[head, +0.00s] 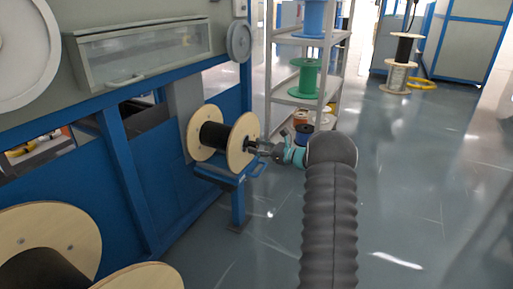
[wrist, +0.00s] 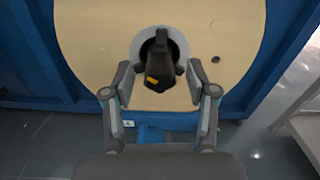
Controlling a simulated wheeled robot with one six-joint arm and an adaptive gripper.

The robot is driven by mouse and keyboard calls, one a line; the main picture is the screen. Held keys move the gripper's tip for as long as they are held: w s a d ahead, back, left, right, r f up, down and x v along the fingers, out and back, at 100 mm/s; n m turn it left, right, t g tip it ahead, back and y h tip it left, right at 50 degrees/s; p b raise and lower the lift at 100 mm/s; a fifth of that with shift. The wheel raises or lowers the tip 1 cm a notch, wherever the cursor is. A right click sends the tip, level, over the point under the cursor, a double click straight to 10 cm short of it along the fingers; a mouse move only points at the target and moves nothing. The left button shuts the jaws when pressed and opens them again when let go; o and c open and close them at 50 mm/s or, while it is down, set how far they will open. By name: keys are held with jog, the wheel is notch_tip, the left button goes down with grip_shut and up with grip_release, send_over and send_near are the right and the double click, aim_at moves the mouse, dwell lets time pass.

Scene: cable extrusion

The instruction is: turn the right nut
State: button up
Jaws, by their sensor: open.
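The right nut (wrist: 158,62) is a dark piece with an orange mark, in front of the light grey hub at the middle of the spool's wooden flange. In the wrist view my gripper (wrist: 159,84) is open, with one finger on each side of the nut's lower part. I cannot tell if the fingers touch it. In the head view my gripper (head: 262,147) is at the right face of the small spool (head: 240,145), which carries dark cable. The nut is mostly hidden there by my gripper.
The blue and grey machine (head: 150,150) stands on the left, with a blue bracket (head: 222,174) under the spool. A larger spool (head: 60,240) is at the lower left. A shelf (head: 300,98) with a green spool (head: 304,78) stands behind. The floor at right is clear.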

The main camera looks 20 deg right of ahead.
jog(key=shift+w+a, duration=0.25)
jog(key=shift+w, duration=0.05)
jog(key=shift+c, duration=0.3)
grip_shut()
